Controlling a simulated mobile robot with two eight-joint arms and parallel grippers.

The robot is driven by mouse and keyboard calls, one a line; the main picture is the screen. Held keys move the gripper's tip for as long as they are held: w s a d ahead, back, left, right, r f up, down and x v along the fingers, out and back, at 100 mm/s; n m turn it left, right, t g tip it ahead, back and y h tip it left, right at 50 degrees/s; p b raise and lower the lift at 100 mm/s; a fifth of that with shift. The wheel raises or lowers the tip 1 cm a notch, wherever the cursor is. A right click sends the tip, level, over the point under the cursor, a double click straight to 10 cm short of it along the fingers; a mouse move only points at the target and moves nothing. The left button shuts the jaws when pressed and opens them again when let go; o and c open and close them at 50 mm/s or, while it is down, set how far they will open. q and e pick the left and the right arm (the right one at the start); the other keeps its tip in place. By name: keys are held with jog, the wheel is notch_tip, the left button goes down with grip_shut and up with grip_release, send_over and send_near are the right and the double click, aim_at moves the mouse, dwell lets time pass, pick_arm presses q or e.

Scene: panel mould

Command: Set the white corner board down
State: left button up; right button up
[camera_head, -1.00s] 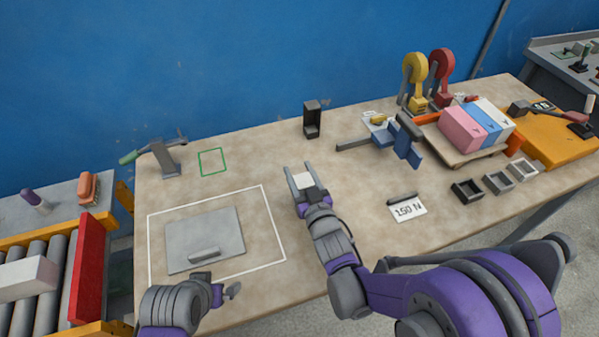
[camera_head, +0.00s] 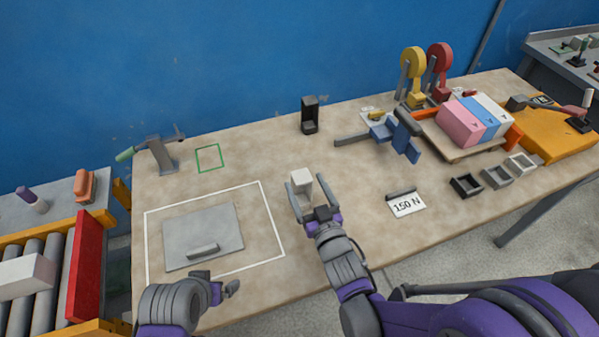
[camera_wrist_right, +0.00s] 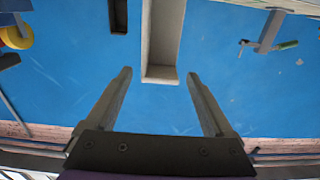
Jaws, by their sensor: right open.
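The white corner board (camera_head: 302,180) is a small L-shaped piece standing on the tabletop near the middle. My right gripper (camera_head: 305,190) is open, its fingers on either side of the board. In the right wrist view the board (camera_wrist_right: 160,40) shows as a pale upright channel with a closed end. That end lies between the fingertips of my right gripper (camera_wrist_right: 160,74), with blue gaps on both sides. My left gripper (camera_head: 222,289) hangs at the table's front left, and its jaw gap is unclear.
A grey plate with a handle (camera_head: 203,238) lies inside a white outline on the left. A green outline (camera_head: 209,158) is empty. A black holder (camera_head: 310,116) stands behind the board. A blue-handled device (camera_head: 398,135) and a tray of coloured boxes (camera_head: 450,152) are right.

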jog(key=s+d+f+m+g+h, duration=0.1)
jog(key=s+d, duration=0.1)
jog(key=d, duration=0.1)
jog(key=s+d+f+g+h, duration=0.2)
jog(key=d, duration=0.2)
jog(key=s+d+f+m+g+h, duration=0.1)
jog(key=s+d+h, duration=0.1)
jog(key=s+d, duration=0.1)
jog(key=shift+d+f+m+g, duration=0.2)
jog(key=shift+d+m+g, duration=0.1)
jog(key=shift+g, duration=0.1)
jog(key=s+d+g, duration=0.1)
jog(key=s, duration=0.1)
jog(key=s+d+f+g, duration=0.1)
jog(key=s, duration=0.1)
jog(key=s+d+f+g, duration=0.1)
jog(key=s+g, duration=0.1)
jog(key=shift+s+d+m+h, duration=0.1)
jog(key=shift+s+m+h, duration=0.1)
jog(key=shift+m+h, duration=0.2)
jog(key=s+g, duration=0.3)
jog(key=s, duration=0.4)
jog(key=shift+s+d+f, duration=0.25)
jog(key=shift+d+f, duration=0.1)
